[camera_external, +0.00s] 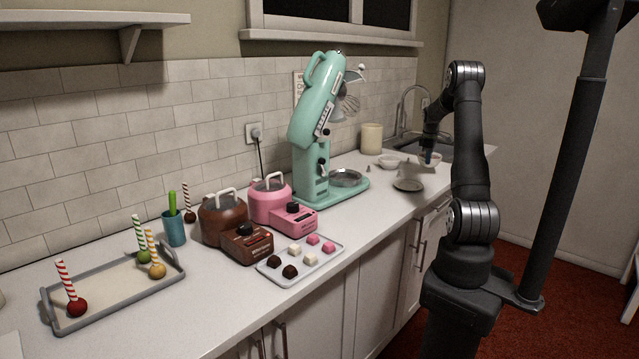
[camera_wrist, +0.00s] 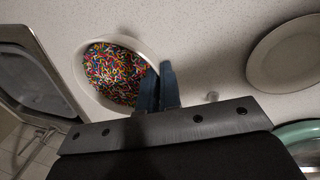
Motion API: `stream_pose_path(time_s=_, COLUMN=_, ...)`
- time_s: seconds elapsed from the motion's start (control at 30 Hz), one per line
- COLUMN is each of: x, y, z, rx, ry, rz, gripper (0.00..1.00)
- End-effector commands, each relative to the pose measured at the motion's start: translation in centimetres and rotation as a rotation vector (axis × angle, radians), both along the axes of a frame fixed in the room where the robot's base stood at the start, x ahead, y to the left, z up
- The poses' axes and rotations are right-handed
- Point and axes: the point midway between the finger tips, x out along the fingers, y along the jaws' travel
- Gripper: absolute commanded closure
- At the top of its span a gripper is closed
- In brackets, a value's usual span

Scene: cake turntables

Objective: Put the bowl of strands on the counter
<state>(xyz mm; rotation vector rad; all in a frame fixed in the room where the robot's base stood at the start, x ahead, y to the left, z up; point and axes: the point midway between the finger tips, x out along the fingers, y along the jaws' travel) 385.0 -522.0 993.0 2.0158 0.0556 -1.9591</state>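The bowl of strands is a small white bowl (camera_wrist: 87,96) filled with multicoloured strands (camera_wrist: 113,73). It shows at the left of the wrist view, and as a small white bowl (camera_external: 432,161) near the sink in the external view. My gripper (camera_wrist: 158,82) is at the bowl's right side in the wrist view, its two dark blue fingers close together with the rim between them. It also shows in the external view (camera_external: 428,159), pointing down at the bowl. Whether the bowl touches the counter (camera_external: 385,205) is hard to tell.
The sink (camera_external: 440,147) lies just behind the bowl. The teal mixer (camera_external: 315,110) is to the left. Some clear counter lies around the plate.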

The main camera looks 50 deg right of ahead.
Motion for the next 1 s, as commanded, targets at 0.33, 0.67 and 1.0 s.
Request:
stream_pose_path(time_s=0.33, x=0.0, y=0.0, z=-3.5, rx=-0.001, ry=-0.001, rz=0.001, gripper=1.00)
stream_pose_path(time_s=0.67, x=-0.1, y=0.0, z=-3.8, rx=0.001, ry=0.000, rz=0.001, gripper=0.86)
stream_pose_path(time_s=1.0, x=-0.1, y=0.0, z=-3.7, rx=0.000, ry=-0.001, rz=0.001, gripper=0.74)
